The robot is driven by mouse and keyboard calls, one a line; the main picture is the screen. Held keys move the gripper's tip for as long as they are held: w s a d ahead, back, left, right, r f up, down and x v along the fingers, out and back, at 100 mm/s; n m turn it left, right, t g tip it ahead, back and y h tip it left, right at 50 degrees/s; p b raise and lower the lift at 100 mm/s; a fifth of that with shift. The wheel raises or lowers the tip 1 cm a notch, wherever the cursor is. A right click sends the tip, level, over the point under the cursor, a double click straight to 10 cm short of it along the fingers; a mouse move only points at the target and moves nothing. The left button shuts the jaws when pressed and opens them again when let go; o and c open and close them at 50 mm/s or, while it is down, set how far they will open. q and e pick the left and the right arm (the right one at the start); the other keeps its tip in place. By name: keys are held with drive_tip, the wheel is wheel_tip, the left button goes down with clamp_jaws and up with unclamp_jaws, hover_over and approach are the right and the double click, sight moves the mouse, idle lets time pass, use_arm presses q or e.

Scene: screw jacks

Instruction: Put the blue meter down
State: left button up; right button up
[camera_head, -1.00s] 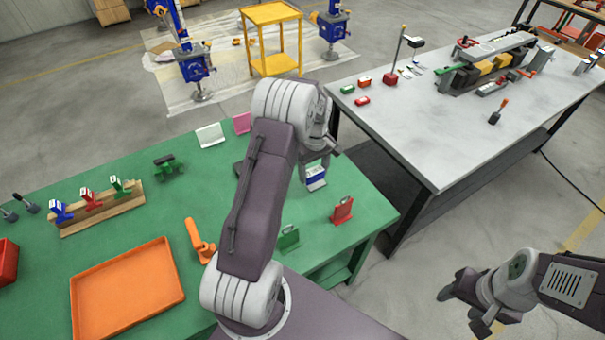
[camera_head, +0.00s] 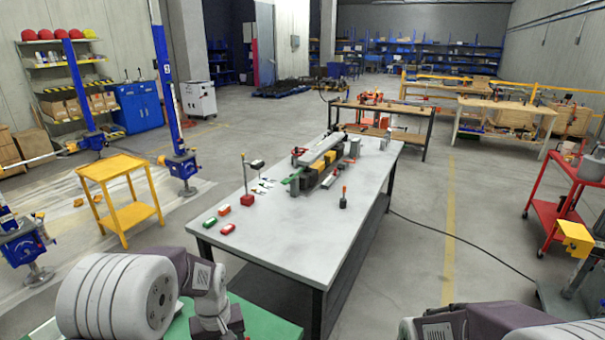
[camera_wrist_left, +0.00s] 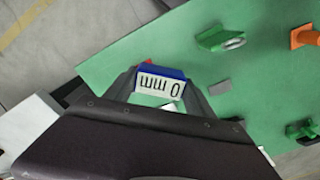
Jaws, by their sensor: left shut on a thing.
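The blue meter (camera_wrist_left: 161,82), with a white face reading "0 mm" upside down, sits between the fingers of my left gripper (camera_wrist_left: 163,92) in the left wrist view. The gripper is shut on it. Below it is the green table (camera_wrist_left: 265,75); I cannot tell whether the meter touches the top. In the head view my left arm is at the bottom left and hides most of the green table (camera_head: 262,318); the blue meter does not show there. Only a link of my right arm shows at the bottom right, without its gripper.
In the wrist view a green meter (camera_wrist_left: 220,38) and an orange object (camera_wrist_left: 305,37) are on the green table. A small red part (camera_wrist_left: 149,62) shows behind the blue meter. The grey table (camera_head: 290,230) holds several small parts, with its near right area clear.

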use_arm(q)
drive_tip(key=shift+s+f+m, duration=0.35)
drive_tip(key=shift+s+m, duration=0.25)
drive_tip(key=shift+m, duration=0.55)
drive_tip(key=shift+s+f+m, duration=0.35)
drive_tip(key=shift+s+m, duration=0.2)
drive_tip(key=shift+m, duration=0.6)
drive_tip(key=shift+a, duration=0.1)
